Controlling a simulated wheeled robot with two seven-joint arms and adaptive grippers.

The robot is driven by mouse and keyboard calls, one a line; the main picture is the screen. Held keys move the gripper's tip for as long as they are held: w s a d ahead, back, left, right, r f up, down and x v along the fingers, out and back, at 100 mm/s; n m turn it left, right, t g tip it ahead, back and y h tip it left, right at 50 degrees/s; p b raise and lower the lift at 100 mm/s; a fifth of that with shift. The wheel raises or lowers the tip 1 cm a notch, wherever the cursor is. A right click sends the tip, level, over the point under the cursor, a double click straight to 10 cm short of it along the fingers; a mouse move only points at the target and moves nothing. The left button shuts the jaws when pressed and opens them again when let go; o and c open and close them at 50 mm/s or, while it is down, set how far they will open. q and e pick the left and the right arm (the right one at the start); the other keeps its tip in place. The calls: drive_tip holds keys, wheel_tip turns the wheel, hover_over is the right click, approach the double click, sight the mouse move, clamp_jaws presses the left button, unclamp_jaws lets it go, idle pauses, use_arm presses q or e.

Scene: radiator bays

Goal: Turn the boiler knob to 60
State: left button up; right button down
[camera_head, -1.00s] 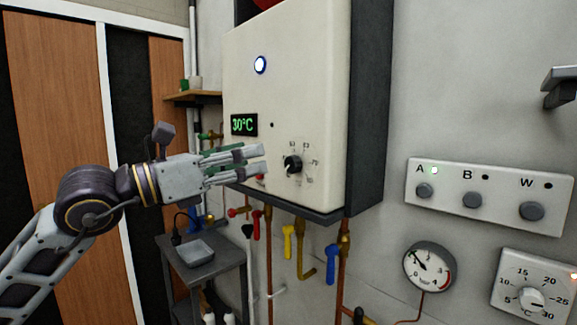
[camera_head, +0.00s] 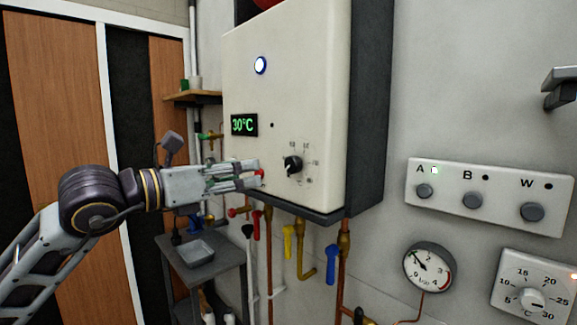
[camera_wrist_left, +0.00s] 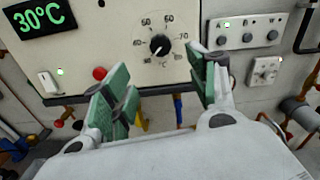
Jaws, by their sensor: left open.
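The boiler (camera_head: 300,90) hangs on the wall. Its black knob (camera_head: 292,164) sits low on the front panel, inside a ring of numbers. It also shows in the left wrist view (camera_wrist_left: 160,45), with its white mark toward the lower left. The display (camera_head: 244,125) reads 30°C, and so it does in the left wrist view (camera_wrist_left: 38,17). My left gripper (camera_head: 260,175) is open and empty, just left of the knob in the head view. In the left wrist view the knob lies beyond and between the green-padded fingers (camera_wrist_left: 165,90), apart from them. My right gripper is not in view.
A panel with buttons A, B and W (camera_head: 490,196) is on the wall at right, above a pressure gauge (camera_head: 430,267) and a thermostat dial (camera_head: 535,290). Pipes with coloured valve handles (camera_head: 288,241) hang below the boiler. A small grey table (camera_head: 200,255) stands underneath.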

sight(290, 165)
use_arm(q)
drive_tip(key=p+x, duration=0.4)
drive_tip(key=x, duration=0.7)
drive_tip(key=shift+d+r, duration=0.1)
drive_tip(key=shift+d, duration=0.05)
drive_tip(key=shift+p+x, duration=0.5)
drive_tip(key=shift+x, duration=0.7)
drive_tip(key=c, duration=1.1)
drive_tip(key=shift+o, duration=0.2)
